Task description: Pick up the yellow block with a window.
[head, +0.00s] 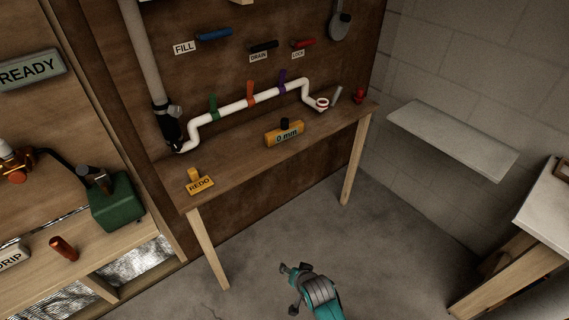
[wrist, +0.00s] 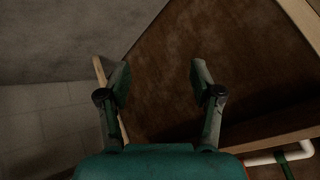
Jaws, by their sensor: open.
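The yellow block with a window (head: 270,139) lies on the wooden table, near its front edge and right of the middle. Its window reads "0 mm" and a dark knob stands on its top. My gripper (head: 288,288) is in front of the table in the head view, apart from the block. In the wrist view my gripper (wrist: 160,72) has its two fingers spread with nothing between them. The block is not visible in the wrist view.
The wooden table (head: 235,155) also holds a yellow REDO block (head: 200,186) at its left and a small red object (head: 360,95) at its right. A white pipe (head: 240,106) with coloured bands runs behind the yellow block. The floor (head: 380,240) before the table is clear.

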